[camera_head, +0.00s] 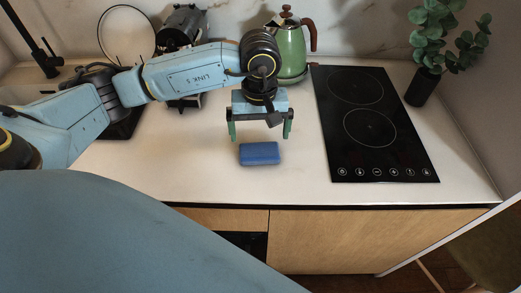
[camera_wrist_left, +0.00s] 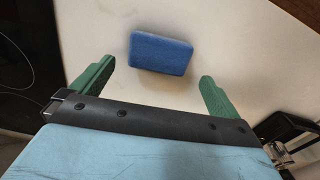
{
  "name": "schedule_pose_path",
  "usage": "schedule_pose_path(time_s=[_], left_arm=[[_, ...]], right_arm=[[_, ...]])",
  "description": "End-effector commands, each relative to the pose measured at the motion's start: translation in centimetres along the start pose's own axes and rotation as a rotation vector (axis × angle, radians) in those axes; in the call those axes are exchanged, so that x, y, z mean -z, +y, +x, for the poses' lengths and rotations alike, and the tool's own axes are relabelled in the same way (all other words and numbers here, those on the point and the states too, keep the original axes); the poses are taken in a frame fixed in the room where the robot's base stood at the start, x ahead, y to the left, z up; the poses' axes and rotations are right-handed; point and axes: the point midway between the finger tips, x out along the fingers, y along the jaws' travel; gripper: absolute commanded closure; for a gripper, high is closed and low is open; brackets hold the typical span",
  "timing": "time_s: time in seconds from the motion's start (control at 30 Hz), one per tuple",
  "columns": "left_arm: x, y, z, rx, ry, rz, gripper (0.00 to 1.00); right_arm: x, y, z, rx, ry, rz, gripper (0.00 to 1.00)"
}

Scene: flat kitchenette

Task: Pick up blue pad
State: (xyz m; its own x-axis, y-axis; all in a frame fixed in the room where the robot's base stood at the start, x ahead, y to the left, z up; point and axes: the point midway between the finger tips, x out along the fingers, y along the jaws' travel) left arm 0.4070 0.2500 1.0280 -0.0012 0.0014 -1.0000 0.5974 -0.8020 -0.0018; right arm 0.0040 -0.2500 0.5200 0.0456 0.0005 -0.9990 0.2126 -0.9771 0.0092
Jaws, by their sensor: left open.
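The blue pad (camera_head: 259,153) lies flat on the white counter, near its front edge and left of the cooktop. It also shows in the left wrist view (camera_wrist_left: 160,52), just beyond the fingertips and between their lines. My left gripper (camera_head: 260,136) is open, with green fingers spread wider than the pad. It is above and slightly behind the pad in the head view, empty and apart from it. In the left wrist view the open fingers (camera_wrist_left: 156,72) point toward the pad. My right gripper is not in view.
A black cooktop (camera_head: 370,120) is set in the counter (camera_head: 205,165) on the right. A green kettle (camera_head: 291,52) stands behind my gripper. A potted plant (camera_head: 424,85) is at the back right, and a coffee machine (camera_head: 183,25) at the back. The counter around the pad is clear.

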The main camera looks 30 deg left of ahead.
Motion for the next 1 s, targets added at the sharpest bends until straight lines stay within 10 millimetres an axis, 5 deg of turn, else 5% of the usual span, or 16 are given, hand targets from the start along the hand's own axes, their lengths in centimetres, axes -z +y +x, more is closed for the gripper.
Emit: schedule_pose_path(time_s=[0.4, 0.6, 0.83, 1.0], left_arm=[[0.3, -0.2, 4.4, 0.002, -0.004, -0.002, 0.00], [0.4, -0.1, 6.5, -0.001, -0.001, 0.000, 0.00], [0.4, -0.1, 6.6, -0.002, 0.000, 0.000, 0.00], [0.4, -0.1, 6.6, -0.002, 0.000, 0.000, 0.21]], right_arm=[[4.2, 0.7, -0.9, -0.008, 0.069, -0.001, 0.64], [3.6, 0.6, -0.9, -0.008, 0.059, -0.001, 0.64], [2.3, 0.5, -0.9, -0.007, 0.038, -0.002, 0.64], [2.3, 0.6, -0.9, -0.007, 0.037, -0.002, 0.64]])
